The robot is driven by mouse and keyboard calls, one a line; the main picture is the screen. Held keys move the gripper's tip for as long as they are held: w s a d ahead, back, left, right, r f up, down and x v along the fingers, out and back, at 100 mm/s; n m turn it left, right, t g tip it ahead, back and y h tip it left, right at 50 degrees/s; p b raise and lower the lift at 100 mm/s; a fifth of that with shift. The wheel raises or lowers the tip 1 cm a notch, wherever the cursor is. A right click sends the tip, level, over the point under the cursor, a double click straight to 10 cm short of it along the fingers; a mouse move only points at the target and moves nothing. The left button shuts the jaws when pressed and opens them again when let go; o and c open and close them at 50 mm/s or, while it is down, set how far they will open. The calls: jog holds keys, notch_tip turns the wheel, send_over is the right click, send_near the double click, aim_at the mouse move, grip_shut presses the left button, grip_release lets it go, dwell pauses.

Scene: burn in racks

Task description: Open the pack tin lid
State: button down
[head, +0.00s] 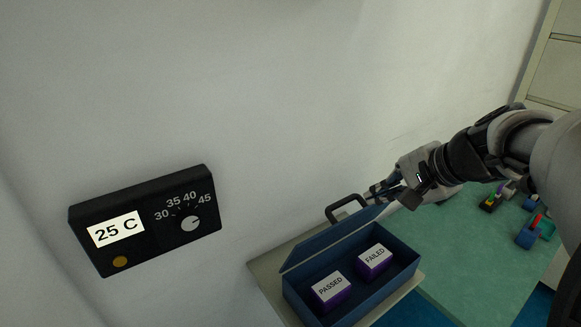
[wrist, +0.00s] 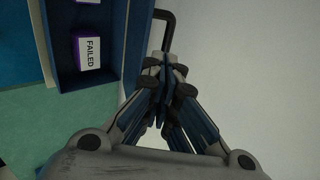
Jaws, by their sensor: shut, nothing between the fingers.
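The pack tin (head: 400,277) is a blue box on a pale surface by the wall. Its blue lid (head: 334,240) stands raised along the wall side, so the inside shows. A black handle (head: 346,202) sticks up from the lid, and it also shows in the wrist view (wrist: 171,22). Inside are two purple-and-white packs, PASSED (head: 331,289) and FAILED (head: 374,259). My gripper (head: 377,190) is shut and empty at the lid's far end, close to the handle. In the wrist view my fingertips (wrist: 163,68) are beside the lid's edge; whether they touch it I cannot tell.
A black wall controller (head: 145,220) reading 25 C hangs at the left. A green mat (head: 480,255) lies right of the tin, with small coloured fixtures (head: 530,232) towards its right side. The wall (wrist: 260,70) is close behind the lid and my gripper.

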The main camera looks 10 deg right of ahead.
aim_at(343, 203)
jog(key=b+x, duration=0.2)
jog(key=x, duration=0.8)
jog(key=shift+a, duration=0.1)
jog(key=shift+r, duration=0.15)
jog(key=shift+w+a+r+p, duration=0.1)
jog(key=shift+w+r+p, duration=0.15)
jog(key=shift+p, duration=0.55)
jog(key=shift+w+f+g+p, duration=0.15)
jog(key=shift+w+g+p, duration=0.05)
jog(key=shift+g+p, duration=0.15)
